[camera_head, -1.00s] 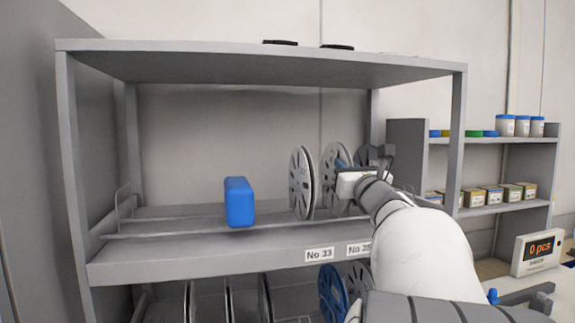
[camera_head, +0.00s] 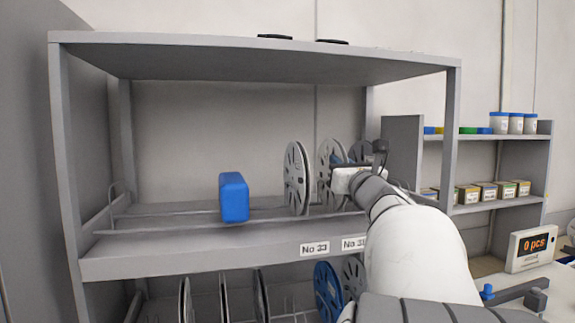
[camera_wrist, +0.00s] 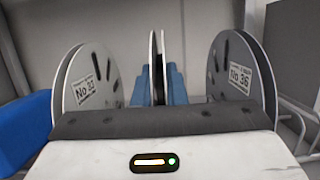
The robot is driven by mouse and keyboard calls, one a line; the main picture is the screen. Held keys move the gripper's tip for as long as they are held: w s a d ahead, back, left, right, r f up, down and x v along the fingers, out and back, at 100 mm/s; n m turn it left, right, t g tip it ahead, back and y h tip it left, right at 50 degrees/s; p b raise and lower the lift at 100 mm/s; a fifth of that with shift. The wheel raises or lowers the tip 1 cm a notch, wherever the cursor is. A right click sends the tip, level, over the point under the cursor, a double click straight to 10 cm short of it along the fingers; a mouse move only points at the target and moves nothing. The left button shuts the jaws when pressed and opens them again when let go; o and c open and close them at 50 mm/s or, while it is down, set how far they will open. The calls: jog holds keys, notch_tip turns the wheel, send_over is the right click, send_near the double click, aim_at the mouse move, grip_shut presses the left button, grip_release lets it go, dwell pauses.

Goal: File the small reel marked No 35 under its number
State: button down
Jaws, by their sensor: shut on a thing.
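My gripper (camera_wrist: 158,88) is shut on a small grey reel (camera_wrist: 157,60), seen edge-on between the blue fingers in the wrist view. Its number does not show. In the head view the held reel (camera_head: 327,160) stands upright over the shelf's rails, behind the No 33 and second labels; I cannot tell whether it rests on them. A reel marked No 33 (camera_wrist: 88,80) is on its left, with a gap. A reel marked No 36 (camera_wrist: 240,75) is on its right, also apart. The shelf label No 33 (camera_head: 314,249) is clear; the label beside it (camera_head: 353,243) is partly hidden by my arm.
A blue block (camera_head: 234,198) stands on the shelf (camera_head: 200,262) left of the reels. The shelf's left part is free. Larger reels (camera_head: 328,288) stand on the level below. A side rack (camera_head: 500,205) with boxes and jars and a counter display (camera_head: 532,246) are at right.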

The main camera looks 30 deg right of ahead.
jog(key=c, duration=1.4)
grip_release()
jog(key=b+v, duration=0.4)
jog(key=v, duration=0.4)
